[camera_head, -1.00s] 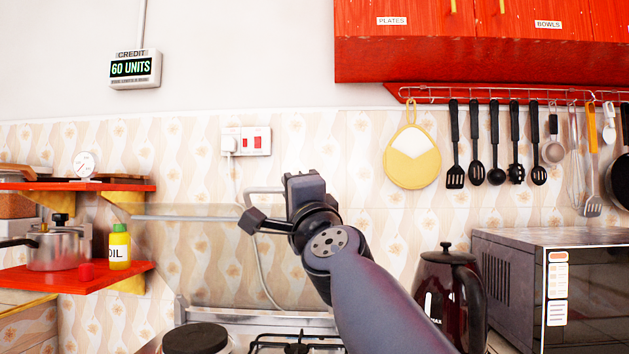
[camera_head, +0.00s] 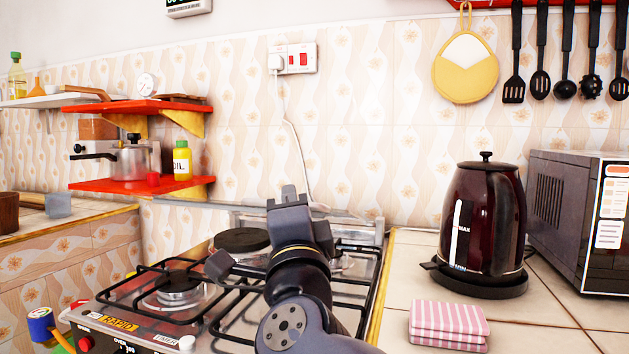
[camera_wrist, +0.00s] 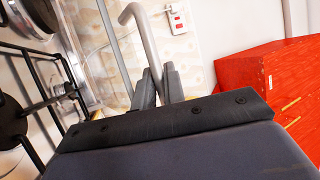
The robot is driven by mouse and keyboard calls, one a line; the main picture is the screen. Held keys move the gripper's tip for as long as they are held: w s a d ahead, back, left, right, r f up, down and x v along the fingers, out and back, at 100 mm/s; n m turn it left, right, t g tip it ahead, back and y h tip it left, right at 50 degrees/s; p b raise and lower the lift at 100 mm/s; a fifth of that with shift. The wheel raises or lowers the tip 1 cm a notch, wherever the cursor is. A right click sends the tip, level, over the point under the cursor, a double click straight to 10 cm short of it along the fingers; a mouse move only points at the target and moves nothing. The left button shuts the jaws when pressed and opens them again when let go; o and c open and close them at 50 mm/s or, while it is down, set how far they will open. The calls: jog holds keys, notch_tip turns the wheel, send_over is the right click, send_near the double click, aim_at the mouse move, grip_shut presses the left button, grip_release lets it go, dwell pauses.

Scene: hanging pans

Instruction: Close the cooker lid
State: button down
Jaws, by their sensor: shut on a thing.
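The cooker (camera_head: 130,322) has black pan supports and a front panel with knobs in the head view. Its clear lid (camera_head: 215,203) appears nearly edge-on above the back of the cooker, still raised. The glass also shows at left in the wrist view (camera_wrist: 118,50). My gripper (camera_head: 288,194) is at the lid's front edge, above the burners. In the wrist view, its two fingers (camera_wrist: 158,86) are shut around the grey lid handle (camera_wrist: 145,38). My gripper and arm hide part of the lid and the cooker's middle.
A dark red kettle (camera_head: 484,215) and a microwave (camera_head: 565,205) stand on the counter at right. A folded pink striped cloth (camera_head: 449,322) lies nearer. Red shelves (camera_head: 120,186) with a pot and oil bottle hang at left. The burners' near side looks clear.

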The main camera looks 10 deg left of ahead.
jog(key=shift+s+f+b, duration=0.25)
jog(key=shift+f+b, duration=0.2)
jog(key=shift+f, duration=0.45)
jog(key=shift+s+f+b, duration=0.2)
jog(key=shift+f+b, duration=0.2)
jog(key=shift+f, duration=0.5)
jog(key=shift+r, duration=0.1)
jog(key=c, duration=1.8)
grip_release()
jog(key=shift+p+v, duration=1.1)
jog(key=shift+v, duration=4.3)
jog(key=shift+a, duration=0.1)
jog(key=shift+c, duration=0.2)
